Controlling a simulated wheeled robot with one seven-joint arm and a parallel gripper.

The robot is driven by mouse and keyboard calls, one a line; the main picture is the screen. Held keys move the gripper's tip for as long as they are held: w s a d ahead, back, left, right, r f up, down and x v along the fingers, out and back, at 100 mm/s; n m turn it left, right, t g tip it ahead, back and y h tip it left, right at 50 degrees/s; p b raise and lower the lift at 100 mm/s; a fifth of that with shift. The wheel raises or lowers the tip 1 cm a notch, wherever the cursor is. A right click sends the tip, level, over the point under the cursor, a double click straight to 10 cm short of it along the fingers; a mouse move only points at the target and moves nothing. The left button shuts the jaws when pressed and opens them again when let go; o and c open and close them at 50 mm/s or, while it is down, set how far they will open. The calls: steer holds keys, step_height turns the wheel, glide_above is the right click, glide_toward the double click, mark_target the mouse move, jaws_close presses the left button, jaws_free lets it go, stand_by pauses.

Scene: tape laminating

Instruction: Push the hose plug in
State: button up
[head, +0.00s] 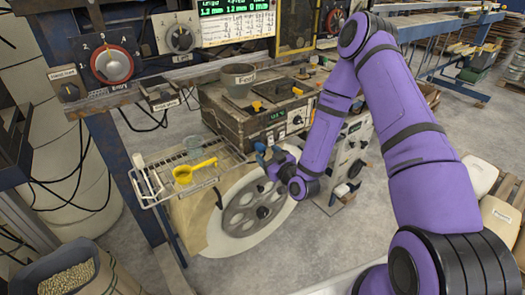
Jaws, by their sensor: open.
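My arm reaches in from the right, and its wrist hangs in front of the brown metal machine box (262,118). My gripper (268,162) is at the box's lower front edge, above the large grey wheel (252,207). It is small here, and its fingers are hard to make out; it is open. A small blue part (260,147) shows right at the gripper's tip. I cannot tell whether it is the hose plug, or whether the gripper touches it. No hose or socket is clearly visible; my wrist and forearm hide part of the box's front.
A pot (238,77) stands on the box. A control panel with a red dial (112,65) hangs above. A bin of pellets (68,280) stands lower left.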

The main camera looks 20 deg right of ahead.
steer(key=v, duration=0.6)
steer(key=shift+s, duration=0.25)
steer(key=w+r+n+g, duration=0.2)
steer(key=w+r+g, duration=0.2)
steer(key=r, duration=0.6)
steer(key=s+d+r+m+g+h, duration=0.1)
steer(key=s+d+r+h, duration=0.1)
steer(key=r, duration=0.4)
steer(key=s+d+r+m+g+h, duration=0.1)
steer(key=s+d+r+g+h, duration=0.15)
steer(key=r, duration=0.35)
steer(key=s+r+m+g, duration=0.1)
steer(key=s+r, duration=0.4)
steer(key=s, duration=0.4)
steer(key=s+r+m+g, duration=0.2)
steer(key=s+r, duration=0.3)
steer(key=s, duration=0.4)
steer(key=s+r+m+g, duration=0.1)
steer(key=s+r, duration=0.4)
steer(key=s, duration=0.5)
steer(key=shift+m+h, duration=0.35)
steer(key=shift+m, duration=0.25)
